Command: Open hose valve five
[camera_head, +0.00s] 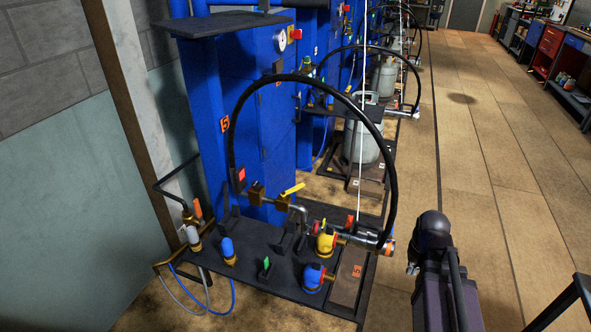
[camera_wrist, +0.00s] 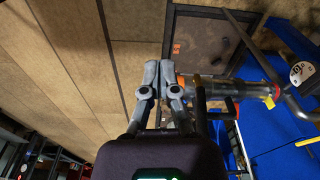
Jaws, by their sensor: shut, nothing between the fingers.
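The station marked 5 (camera_head: 225,124) has a black hose (camera_head: 240,100) arching from its back to a metal coupling (camera_head: 365,236) at the front right. A valve with a yellow lever (camera_head: 292,190) sits on the pipe at the back. A red handle (camera_head: 349,221) is at the coupling; I cannot tell which handle is the hose valve. My gripper (camera_wrist: 160,68) is shut and empty. In the wrist view, its fingertips are just left of the coupling's orange ring (camera_wrist: 182,84); contact cannot be told. The metal coupling (camera_wrist: 240,88) extends right. In the head view the fingers are small, beside my dark arm.
A yellow valve (camera_head: 325,243) and a blue knob (camera_head: 312,277) stand on the dark platform (camera_head: 235,268). A brown plate (camera_head: 348,283) lies along its right edge. A gas cylinder (camera_head: 362,142) and more hoses stand behind. The tiled floor (camera_head: 500,180) at right is clear.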

